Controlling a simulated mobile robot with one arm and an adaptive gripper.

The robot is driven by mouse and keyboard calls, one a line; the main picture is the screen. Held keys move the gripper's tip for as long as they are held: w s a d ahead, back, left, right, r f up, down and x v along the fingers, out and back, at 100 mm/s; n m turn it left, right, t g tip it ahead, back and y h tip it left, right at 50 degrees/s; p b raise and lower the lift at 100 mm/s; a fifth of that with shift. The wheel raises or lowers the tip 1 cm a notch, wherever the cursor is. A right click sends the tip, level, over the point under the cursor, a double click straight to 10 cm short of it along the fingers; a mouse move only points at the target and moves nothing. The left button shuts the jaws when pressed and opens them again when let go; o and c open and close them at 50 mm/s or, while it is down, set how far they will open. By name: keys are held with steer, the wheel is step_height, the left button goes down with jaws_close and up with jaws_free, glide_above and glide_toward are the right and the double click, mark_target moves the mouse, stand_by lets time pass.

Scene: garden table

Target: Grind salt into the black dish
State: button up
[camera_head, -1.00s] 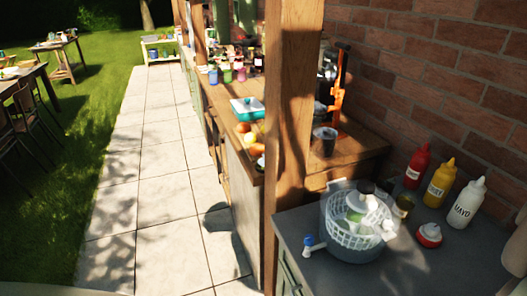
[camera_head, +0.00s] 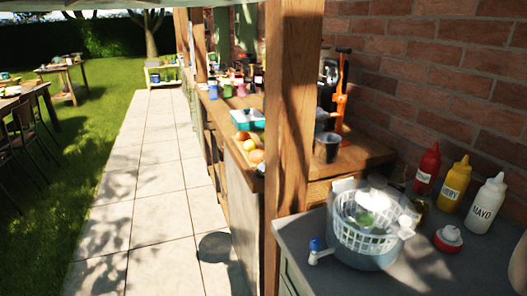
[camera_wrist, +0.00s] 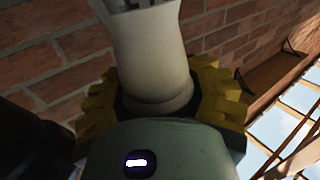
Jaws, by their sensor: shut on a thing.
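In the wrist view my gripper (camera_wrist: 160,100) is shut on a pale, cream-grey rounded thing (camera_wrist: 150,55), likely the salt grinder. Its yellow ridged pads press on both sides of it. Dark marks show at its far end, cut off by the top edge. My gripper is not in the head view. I cannot make out a black dish for certain in either view. A dark cup-like pot (camera_head: 326,148) stands on the wooden counter behind the post.
A clear salad spinner (camera_head: 365,232) with a white basket stands on the grey counter (camera_head: 420,272). Red (camera_head: 427,170), yellow (camera_head: 454,185) and white (camera_head: 486,205) sauce bottles and a red-and-white pot (camera_head: 448,239) stand to its right. A wooden post (camera_head: 291,130) blocks part of the view.

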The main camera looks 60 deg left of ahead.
steer(key=shift+f+n+y+b, duration=0.1)
steer(key=shift+n+y+b, duration=0.25)
steer(key=shift+b, duration=0.25)
stand_by(1.1)
steer(key=o, duration=1.4)
steer(key=shift+r, duration=0.2)
step_height(320, 180, up, 10)
steer(key=shift+f, duration=0.15)
steer(key=shift+s, duration=0.15)
